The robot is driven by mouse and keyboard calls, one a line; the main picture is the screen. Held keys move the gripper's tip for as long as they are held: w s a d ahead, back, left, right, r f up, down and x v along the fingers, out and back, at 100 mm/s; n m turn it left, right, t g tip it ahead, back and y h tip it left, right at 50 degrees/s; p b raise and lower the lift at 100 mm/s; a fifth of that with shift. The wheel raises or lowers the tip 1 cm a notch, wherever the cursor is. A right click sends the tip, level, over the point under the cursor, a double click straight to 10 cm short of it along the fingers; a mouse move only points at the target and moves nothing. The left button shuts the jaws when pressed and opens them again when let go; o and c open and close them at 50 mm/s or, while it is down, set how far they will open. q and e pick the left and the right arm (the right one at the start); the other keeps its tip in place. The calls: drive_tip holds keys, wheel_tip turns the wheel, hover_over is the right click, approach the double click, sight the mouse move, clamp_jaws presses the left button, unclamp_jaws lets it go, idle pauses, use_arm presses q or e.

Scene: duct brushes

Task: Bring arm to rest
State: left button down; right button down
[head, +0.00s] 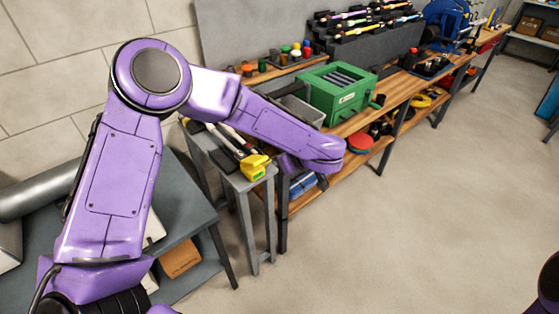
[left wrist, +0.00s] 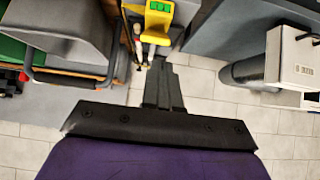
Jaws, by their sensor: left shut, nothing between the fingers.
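My left arm (head: 275,125) comes in from the left in the head view, its forearm stretched over the end of the workbench. In that view its gripper is mostly hidden by the arm. In the left wrist view my left gripper (left wrist: 160,72) shows as dark fingers, shut with nothing between them. A yellow device with a green display (left wrist: 157,22) lies beyond the fingertips in that view. In the head view this yellow device (head: 254,167) sits on a narrow grey stand (head: 250,187). My right gripper is out of view; only a purple part of my own shows at the lower right.
A long wooden workbench (head: 400,92) runs to the back right, with a green box (head: 337,93), a grey bin (head: 302,112) and a rack of brushes (head: 365,22). A grey table (head: 190,200) stands at the left. The floor (head: 400,240) at the right is clear.

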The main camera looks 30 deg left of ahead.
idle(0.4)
use_arm(q)
drive_tip(key=s+d+f+m+t+h+b, duration=0.1)
drive_tip(key=s+f+m+t+h+b, duration=0.3)
drive_tip(key=f, duration=1.2)
drive_tip(key=s+a+f+m+g, duration=0.1)
drive_tip(key=s+f, duration=0.4)
drive_tip(key=s, duration=0.4)
drive_tip(key=s+a+f+m+g+h, duration=0.1)
drive_tip(key=s+a+f+g, duration=0.1)
drive_tip(key=s+f, duration=0.4)
drive_tip(key=s+a+f+g+b, duration=0.1)
drive_tip(key=s+f, duration=0.4)
drive_tip(key=s, duration=0.9)
drive_tip(key=shift+a+f+m+h, duration=0.15)
drive_tip(key=shift+m+h, duration=0.15)
drive_tip(key=shift+m, duration=0.1)
